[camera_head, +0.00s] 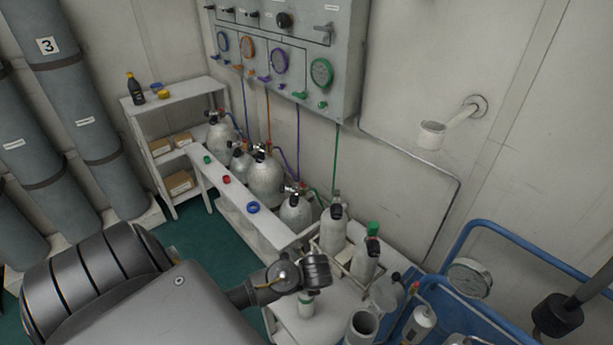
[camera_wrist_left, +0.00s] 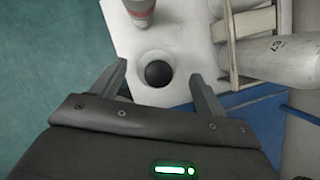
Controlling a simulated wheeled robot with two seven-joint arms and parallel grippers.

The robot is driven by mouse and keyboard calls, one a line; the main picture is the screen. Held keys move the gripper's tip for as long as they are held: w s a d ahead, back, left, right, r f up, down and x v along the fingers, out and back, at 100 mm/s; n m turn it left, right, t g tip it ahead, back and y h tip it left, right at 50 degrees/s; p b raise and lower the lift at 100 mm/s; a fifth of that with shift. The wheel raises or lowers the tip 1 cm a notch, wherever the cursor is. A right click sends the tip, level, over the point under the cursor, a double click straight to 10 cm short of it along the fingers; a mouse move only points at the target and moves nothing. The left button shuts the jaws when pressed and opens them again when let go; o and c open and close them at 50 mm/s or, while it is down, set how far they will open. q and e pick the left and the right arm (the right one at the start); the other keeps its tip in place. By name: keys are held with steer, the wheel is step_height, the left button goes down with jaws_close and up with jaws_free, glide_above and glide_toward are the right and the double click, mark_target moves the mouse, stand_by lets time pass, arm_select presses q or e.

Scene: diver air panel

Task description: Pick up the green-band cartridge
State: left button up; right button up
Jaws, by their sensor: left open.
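The green-band cartridge (camera_head: 306,304) stands upright on the white tabletop, pale with a green band; its upper part is hidden by my left gripper. In the left wrist view I see a round black top (camera_wrist_left: 158,73) from above, apparently this cartridge's cap, between my open fingers. My left gripper (camera_head: 316,271) is over it in the head view, and its fingers are spread to either side with a gap. I cannot tell how far the fingertips are above it. My right gripper is not in view.
A cylinder with a red band (camera_wrist_left: 140,10) stands just beyond in the wrist view. Grey bottles (camera_head: 334,230) stand in a rack beside the cartridge. An open cup (camera_head: 362,327) and a blue-railed cart (camera_head: 520,255) are to the right. A white shelf (camera_head: 185,95) is behind.

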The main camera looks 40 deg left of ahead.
mark_target(306, 298)
arm_select(q)
steer(key=x, duration=0.4)
steer(key=shift+a+f, duration=0.15)
steer(key=shift+f, duration=0.25)
steer(key=shift+s, duration=0.1)
jaws_close()
